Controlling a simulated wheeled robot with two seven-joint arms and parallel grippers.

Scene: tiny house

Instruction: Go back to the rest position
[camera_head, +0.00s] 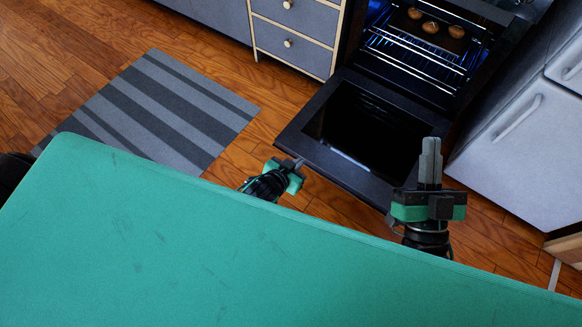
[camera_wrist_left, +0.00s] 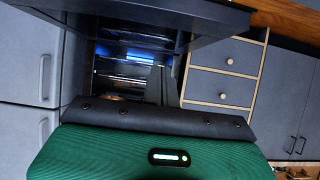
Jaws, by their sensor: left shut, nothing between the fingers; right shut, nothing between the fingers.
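My left gripper (camera_head: 297,163) is beyond the edge of my green body top, left of the open oven door. It is shut and empty. In the left wrist view its closed fingers (camera_wrist_left: 161,86) show in front of the lit oven. My right gripper (camera_head: 431,150) points up in the picture, near the right corner of the oven door. Its fingers are together with nothing between them. Both forearms are mostly hidden behind my green body top.
The oven door (camera_head: 368,139) is lowered, close beyond both grippers. Muffins (camera_head: 430,27) sit on an upper level inside the lit oven (camera_head: 405,60). Grey drawers (camera_head: 294,47) stand left, a grey cabinet (camera_head: 520,140) right. A striped rug (camera_head: 165,105) lies on the wooden floor.

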